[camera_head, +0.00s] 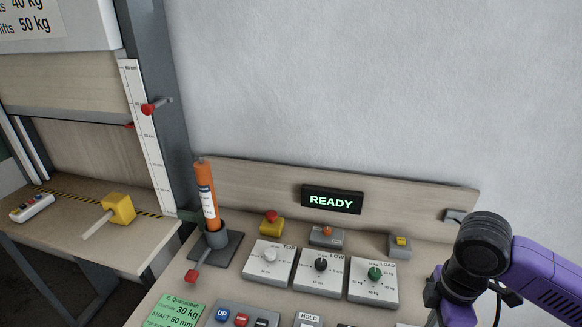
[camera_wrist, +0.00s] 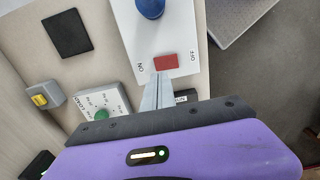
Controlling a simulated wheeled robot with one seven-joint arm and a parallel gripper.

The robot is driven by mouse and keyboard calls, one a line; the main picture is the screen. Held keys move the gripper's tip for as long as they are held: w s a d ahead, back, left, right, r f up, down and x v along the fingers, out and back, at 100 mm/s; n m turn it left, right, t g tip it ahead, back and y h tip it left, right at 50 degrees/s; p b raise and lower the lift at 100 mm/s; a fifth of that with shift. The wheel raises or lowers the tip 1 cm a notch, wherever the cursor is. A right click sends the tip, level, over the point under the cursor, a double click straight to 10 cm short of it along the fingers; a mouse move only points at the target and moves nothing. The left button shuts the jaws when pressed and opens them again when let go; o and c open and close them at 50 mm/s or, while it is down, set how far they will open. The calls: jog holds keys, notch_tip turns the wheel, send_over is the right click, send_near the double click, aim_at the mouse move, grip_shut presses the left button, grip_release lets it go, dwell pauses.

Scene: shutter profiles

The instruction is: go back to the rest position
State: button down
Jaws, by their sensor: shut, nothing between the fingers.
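My gripper shows in the wrist view (camera_wrist: 157,82), its two pale fingers shut together with nothing between them. The fingertips are at the lower edge of a red rocker switch (camera_wrist: 166,62) on a white plate marked ON and OFF. I cannot tell whether they touch it. In the head view my purple arm comes in from the right, and the gripper is mostly cut off at the bottom edge. A display (camera_head: 332,199) on the back board reads READY in green.
Dials TOP (camera_head: 269,260), LOW (camera_head: 319,271) and LOAD (camera_head: 374,281) stand on the bench left of my arm. An orange cylinder (camera_head: 206,195) stands upright in a dark holder. A blue knob (camera_wrist: 150,8) rises beyond the red switch. Bare wall fills the space above the board.

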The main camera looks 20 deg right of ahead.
jog(key=w+a+r+m+t+y, duration=0.1)
jog(key=w+a+r+t, duration=0.25)
jog(key=w+r, duration=0.2)
jog(key=w+a+r+m+t+y, duration=0.1)
jog(key=w+a+r+t, duration=0.25)
jog(key=w, duration=0.35)
jog(key=w+a+r+t+y, duration=0.25)
jog(key=w+r+t, duration=0.2)
jog(key=w, duration=0.25)
jog(key=a+r+m+t+h+b, duration=0.15)
jog(key=r+m+t, duration=0.3)
jog(key=r, duration=0.45)
jog(key=a+r+m+t, duration=0.3)
jog(key=r+t, duration=0.3)
jog(key=r, duration=0.3)
jog(key=s+a+f+m+g+h+b, duration=0.1)
jog(key=s+a+f+g, duration=0.1)
jog(key=s+f, duration=1.3)
jog(key=s+a+f+g+h+b, duration=0.1)
jog(key=s+f+g, duration=0.4)
jog(key=s+f, duration=1.1)
jog(key=s+a+h, duration=0.1)
jog(key=s, duration=0.6)
jog(key=shift+a+m+b, duration=0.35)
jog(key=shift+a+b, duration=0.05)
